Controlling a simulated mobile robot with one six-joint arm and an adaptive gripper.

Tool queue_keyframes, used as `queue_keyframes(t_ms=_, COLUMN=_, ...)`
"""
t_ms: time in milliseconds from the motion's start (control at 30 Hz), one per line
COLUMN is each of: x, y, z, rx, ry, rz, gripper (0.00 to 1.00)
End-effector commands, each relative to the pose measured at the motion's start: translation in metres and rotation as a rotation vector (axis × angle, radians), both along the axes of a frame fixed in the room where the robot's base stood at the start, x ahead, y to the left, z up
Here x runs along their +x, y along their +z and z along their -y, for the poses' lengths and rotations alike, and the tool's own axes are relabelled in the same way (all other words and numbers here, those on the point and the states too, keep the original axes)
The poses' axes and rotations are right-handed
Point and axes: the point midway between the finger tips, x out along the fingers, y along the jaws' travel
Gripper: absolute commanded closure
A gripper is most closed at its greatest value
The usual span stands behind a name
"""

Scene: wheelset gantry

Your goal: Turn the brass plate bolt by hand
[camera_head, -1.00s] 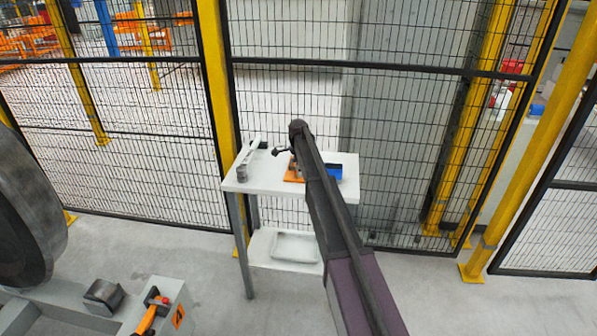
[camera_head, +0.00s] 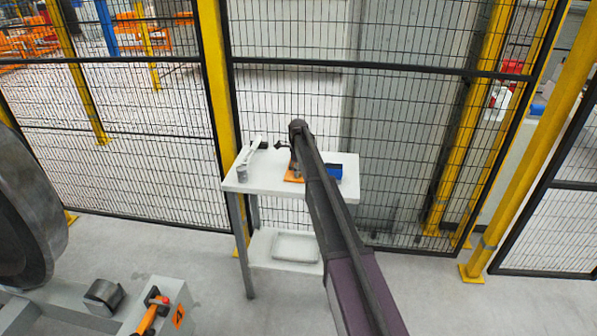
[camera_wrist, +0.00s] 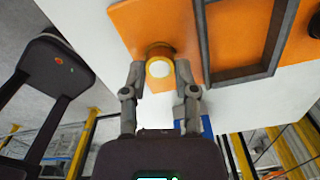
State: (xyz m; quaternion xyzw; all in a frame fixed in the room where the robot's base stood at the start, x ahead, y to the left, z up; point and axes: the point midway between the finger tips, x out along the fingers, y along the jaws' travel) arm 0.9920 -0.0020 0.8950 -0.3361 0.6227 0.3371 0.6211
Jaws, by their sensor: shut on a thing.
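The brass bolt (camera_wrist: 159,62) shows its round pale end face in the wrist view. It stands out from an orange plate (camera_wrist: 136,22). My gripper (camera_wrist: 160,76) has one finger on each side of the bolt and is shut on it. The finger pads hide the bolt's sides. In the head view the orange plate (camera_head: 293,177) lies on a white table (camera_head: 270,188), partly behind my arm. The bolt cannot be made out there.
A blue box (camera_head: 333,171) sits right of my arm on the table. A grey cup (camera_head: 241,174) and a pale long tool (camera_head: 249,150) are at the left. A mesh fence (camera_head: 290,100) stands behind. A grey frame (camera_wrist: 243,75) is fixed beside the bolt.

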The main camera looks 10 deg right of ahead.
Motion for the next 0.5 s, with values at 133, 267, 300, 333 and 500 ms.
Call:
queue_keyframes(t_ms=133, x=0.0039, y=0.0006, z=-0.0009, rx=0.001, ry=0.0, rz=0.008, gripper=1.0)
queue_keyframes(t_ms=267, x=0.004, y=0.0006, z=-0.0008, rx=0.001, ry=0.0, rz=0.008, gripper=1.0)
queue_keyframes(t_ms=300, x=0.0041, y=0.0006, z=-0.0008, rx=0.001, ry=0.001, rz=0.008, gripper=0.56)
queue_keyframes(t_ms=333, x=0.004, y=0.0006, z=-0.0008, rx=0.002, ry=0.001, rz=0.008, gripper=0.47)
queue_keyframes(t_ms=500, x=0.0027, y=0.0004, z=-0.0004, rx=0.001, ry=0.001, rz=0.006, gripper=0.47)
